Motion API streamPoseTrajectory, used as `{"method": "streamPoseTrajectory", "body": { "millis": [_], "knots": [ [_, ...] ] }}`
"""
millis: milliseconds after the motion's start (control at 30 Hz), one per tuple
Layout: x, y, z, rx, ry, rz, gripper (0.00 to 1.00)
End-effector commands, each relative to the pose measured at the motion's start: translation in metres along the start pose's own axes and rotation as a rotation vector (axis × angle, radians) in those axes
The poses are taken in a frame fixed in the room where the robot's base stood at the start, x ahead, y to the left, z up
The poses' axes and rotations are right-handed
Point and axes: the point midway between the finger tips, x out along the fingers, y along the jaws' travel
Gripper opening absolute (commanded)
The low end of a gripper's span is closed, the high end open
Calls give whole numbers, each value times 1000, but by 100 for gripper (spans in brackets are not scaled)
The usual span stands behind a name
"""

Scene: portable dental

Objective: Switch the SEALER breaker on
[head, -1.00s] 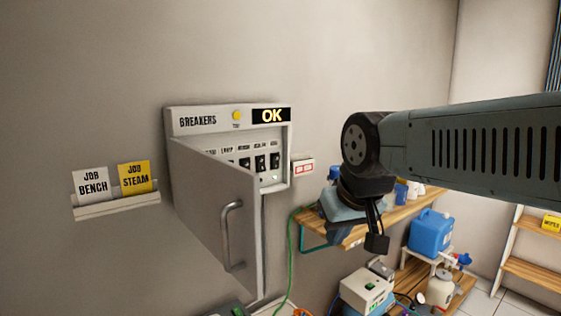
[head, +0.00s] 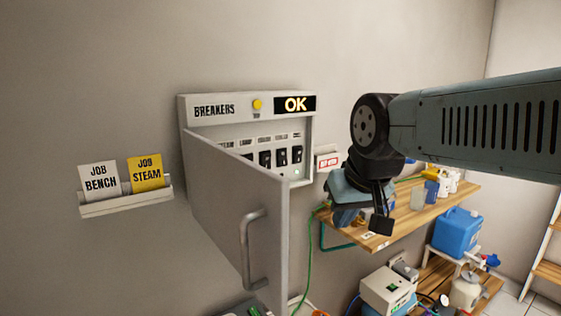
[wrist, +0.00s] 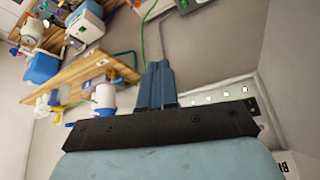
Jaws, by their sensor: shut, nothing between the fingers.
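The breaker box (head: 190,112) hangs on the wall with an "OK" display at its top right. Its door (head: 235,205) stands open toward me and hides the left breakers. Several black breaker switches (head: 281,157) show inside; their small labels are too blurred for me to pick out SEALER. My gripper (head: 345,213) is right of the box, apart from it, in front of the shelf. In the wrist view its two blue fingers (wrist: 160,68) are together and empty. A row of green lights on the breaker panel (wrist: 226,94) shows just right of them.
A card holder (head: 125,201) with two job cards is on the wall at left. A small red-and-white sign (head: 328,162) is right of the box. A wooden shelf (head: 410,222) with bottles and a blue jug (head: 458,232) are at right. A green cable hangs below.

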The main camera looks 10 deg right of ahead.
Motion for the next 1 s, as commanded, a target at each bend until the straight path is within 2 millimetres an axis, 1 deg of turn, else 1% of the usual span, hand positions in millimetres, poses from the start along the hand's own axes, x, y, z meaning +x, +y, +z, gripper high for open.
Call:
{"method": "streamPoseTrajectory", "body": {
  "millis": [67, 167, 367, 400, 500, 600, 700, 833, 900, 1000],
  "knots": [
    [1, 0, -14, 58, 1, -17, 0],
    [3, 2, -44, 188, 8, -55, 0],
    [14, 2, -122, 548, 19, -143, 0],
    [17, 4, -137, 623, 20, -159, 0],
    [27, 9, -176, 804, 22, -197, 0],
    [38, 15, -210, 969, 25, -230, 0],
    [48, 21, -238, 1101, 27, -255, 0],
    [57, 28, -260, 1215, 28, -276, 0],
    [60, 30, -267, 1249, 29, -283, 0],
    [62, 31, -271, 1271, 30, -287, 0]
  ]
}}
